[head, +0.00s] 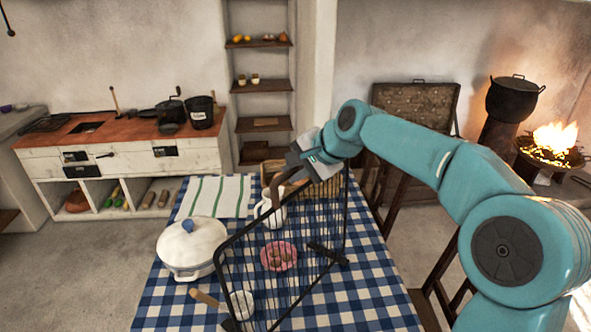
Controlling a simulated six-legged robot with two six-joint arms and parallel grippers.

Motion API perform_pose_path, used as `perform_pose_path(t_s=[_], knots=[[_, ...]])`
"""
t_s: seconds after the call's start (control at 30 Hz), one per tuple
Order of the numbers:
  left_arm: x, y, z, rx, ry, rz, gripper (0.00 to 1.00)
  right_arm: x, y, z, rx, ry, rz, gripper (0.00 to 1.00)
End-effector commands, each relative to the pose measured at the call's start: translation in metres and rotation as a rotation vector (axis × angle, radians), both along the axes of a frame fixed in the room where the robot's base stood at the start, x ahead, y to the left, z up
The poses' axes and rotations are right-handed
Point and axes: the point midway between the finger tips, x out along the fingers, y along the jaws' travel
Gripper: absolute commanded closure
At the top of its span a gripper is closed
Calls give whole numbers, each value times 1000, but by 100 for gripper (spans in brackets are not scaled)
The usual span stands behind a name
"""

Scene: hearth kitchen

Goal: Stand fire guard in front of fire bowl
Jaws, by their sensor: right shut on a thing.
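The fire guard (297,252) is a black wire-mesh screen with a dark frame and feet. It is upright over the checked table, in front of the dishes; I cannot tell whether its feet touch the cloth. My right gripper (290,183) is shut on the fire guard at its top edge. The fire bowl (548,160) burns with bright flames at the far right, on a dark stand, well away from the guard. My left gripper is not in view.
The table (368,300) has a blue checked cloth, a white lidded pot (192,250), a pink plate (279,256) and a striped towel (216,196). Chairs (440,270) stand along its right side. A black cauldron (513,100) is beside the fire bowl. Floor at left is clear.

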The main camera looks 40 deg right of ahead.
Motion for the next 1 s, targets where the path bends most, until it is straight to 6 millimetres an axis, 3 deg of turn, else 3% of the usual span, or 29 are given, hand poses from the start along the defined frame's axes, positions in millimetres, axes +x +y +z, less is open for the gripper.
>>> perform_pose_path(t_s=[0.13,0.17,0.2,0.23,0.87,1.0], knots=[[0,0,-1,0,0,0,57,0,1,-4,-1,9,4,100],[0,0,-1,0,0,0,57,-1,1,-8,1,18,7,72],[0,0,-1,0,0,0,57,-1,1,-8,0,17,6,59],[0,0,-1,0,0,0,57,-1,1,-7,0,16,6,56],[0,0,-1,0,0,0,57,-1,0,-3,0,7,3,56],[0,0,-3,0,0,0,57,-10,-2,8,-1,4,1,56]])
